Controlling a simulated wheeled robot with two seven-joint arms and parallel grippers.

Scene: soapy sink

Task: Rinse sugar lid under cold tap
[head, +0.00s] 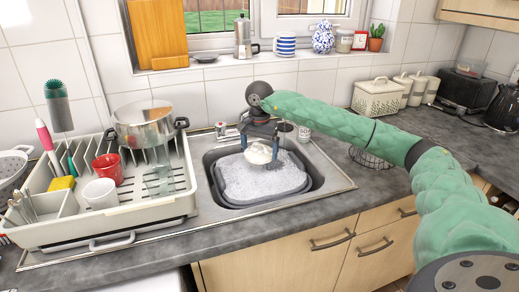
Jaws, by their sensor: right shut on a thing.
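My right gripper (260,142) reaches over the sink from the right and points down. It is shut on a small white rounded lid (258,154), held above the foamy water in the grey basin (302,187). The basin sits inside the metal sink (342,184). A metal tap part (221,130) shows at the sink's back left edge. The spout is not clearly visible, and my gripper hides part of the sink's back edge. I cannot tell whether water is running. My left gripper is not in view.
A cream dish rack (150,212) left of the sink holds a steel pot (144,126), a red mug (108,168), a white cup (100,193) and a glass. A white lidded basket (378,98) and canisters stand at the back right. The front counter strip is clear.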

